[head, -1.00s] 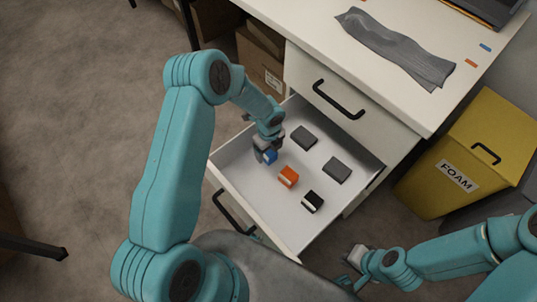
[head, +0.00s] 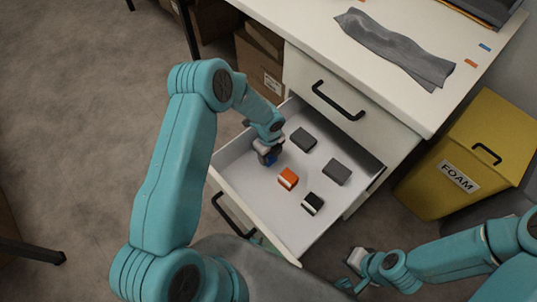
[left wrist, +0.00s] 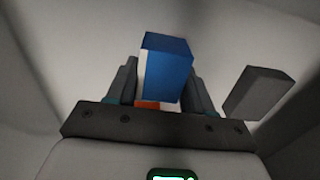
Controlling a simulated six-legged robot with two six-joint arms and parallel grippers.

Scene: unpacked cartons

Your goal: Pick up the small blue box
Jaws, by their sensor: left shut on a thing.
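The small blue box (left wrist: 167,68) has a white side and sits between the two fingers of my left gripper (left wrist: 163,85) in the left wrist view. In the head view my left gripper (head: 268,156) is shut on the box, inside the open white drawer (head: 260,205) near its left side. Only a small patch of blue (head: 271,159) shows there, as the gripper covers the rest. I cannot tell whether the box touches the drawer floor. My right gripper (head: 352,270) is at the lower right, outside the drawer and away from the box; its jaw opening is unclear.
An orange box (head: 288,179), a black box (head: 312,203) and two dark grey boxes (head: 303,139) (head: 337,172) lie in the drawer. A closed drawer front with a black handle (head: 338,100) is above. A yellow FOAM bin (head: 480,140) stands right. Cartons (head: 258,70) stand behind.

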